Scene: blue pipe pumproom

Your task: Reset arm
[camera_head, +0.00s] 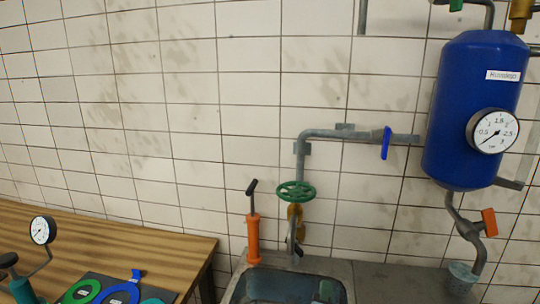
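Neither of my grippers and no part of my arms shows in the head view. The task names no object apart from the arm, so nothing more of it can be seen here.
A wooden table (130,243) with a gauge (42,231) and coloured rings (120,294) is at lower left. A metal sink (240,284), orange pump (253,240), green valve wheel (296,191) and blue tank (465,125) line the tiled wall (150,120). A bucket (461,283) stands lower right.

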